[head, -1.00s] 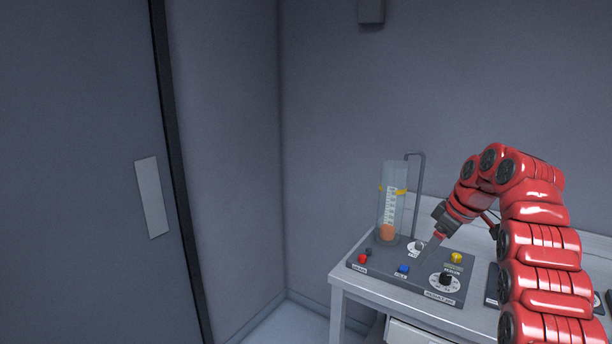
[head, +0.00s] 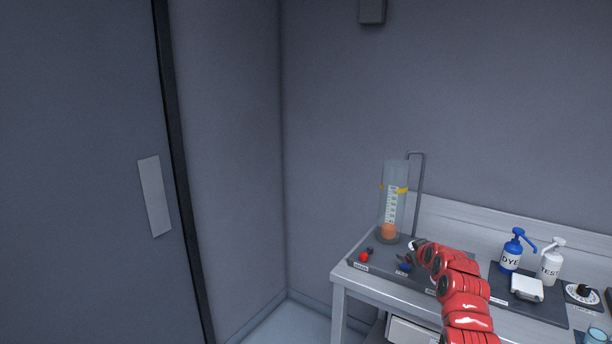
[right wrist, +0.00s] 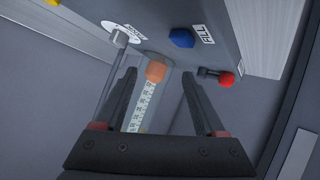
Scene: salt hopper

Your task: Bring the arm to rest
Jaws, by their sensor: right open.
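My right arm (head: 460,290), red and segmented, reaches in from the lower right of the head view. It covers part of the dark control panel (head: 385,266) on the bench. My right gripper (right wrist: 158,100) is open and empty in the right wrist view, its two dark fingers apart. In the head view the gripper is small and mostly hidden near the blue knob (head: 404,267). A clear graduated cylinder (head: 393,200) with an orange ball (head: 389,231) stands behind the panel. The ball also shows between the fingers in the wrist view (right wrist: 156,72). My left gripper is not in view.
The bench (head: 365,283) holds a blue DYE pump bottle (head: 511,252), a white TEST pump bottle (head: 551,263), a white box (head: 527,288) and a dial (head: 583,292) on the right. A red knob (head: 364,257) sits at the panel's left. Open floor lies left of the bench.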

